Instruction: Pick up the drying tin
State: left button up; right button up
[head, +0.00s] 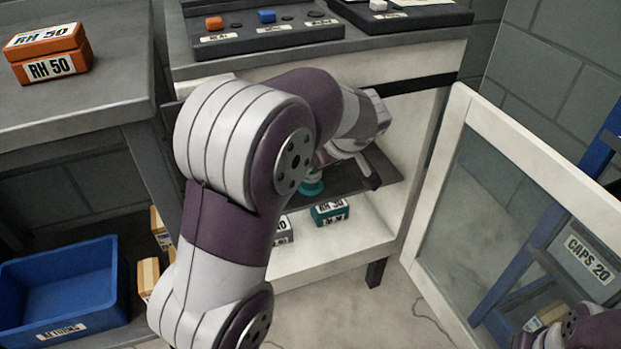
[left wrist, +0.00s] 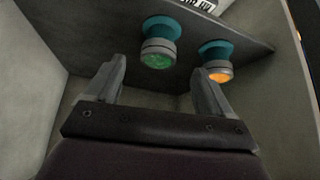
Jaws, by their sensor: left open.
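Two short grey tins show in the left wrist view, each at a teal round base on a dark shelf (left wrist: 90,22). One tin (left wrist: 158,55) has a green face, the other (left wrist: 218,72) an orange face. Which is the drying tin, I cannot tell. My left gripper (left wrist: 160,72) is open and empty, its fingers either side of the green-faced tin's line. The tin appears beyond the fingertips, and I see no contact. In the head view my left arm reaches into the white cabinet and hides the tins and most of the gripper; one teal base (head: 311,188) shows.
Below the shelf, a teal RH box (head: 330,212) and a grey box (head: 284,232) stand on the cabinet floor. A framed glass door (head: 440,205) stands open at right. Sorting trays (head: 262,38) lie on the cabinet top. A blue crate (head: 62,285) is at lower left.

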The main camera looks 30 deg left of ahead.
pick_arm(q)
jog(key=b+x, duration=0.2)
jog(key=x, duration=0.2)
jog(key=shift+d, duration=0.1)
jog(key=shift+w+f, duration=0.15)
jog(key=shift+f, duration=0.1)
jog(key=shift+r, duration=0.15)
jog(key=c, duration=1.1)
jog(key=shift+c, duration=0.2)
pick_arm(e)
notch_tip(320, 180, down, 3)
jog(key=shift+r, duration=0.15)
pick_arm(q)
jog(key=shift+r, duration=0.1)
pick_arm(e)
jog(key=shift+r, duration=0.1)
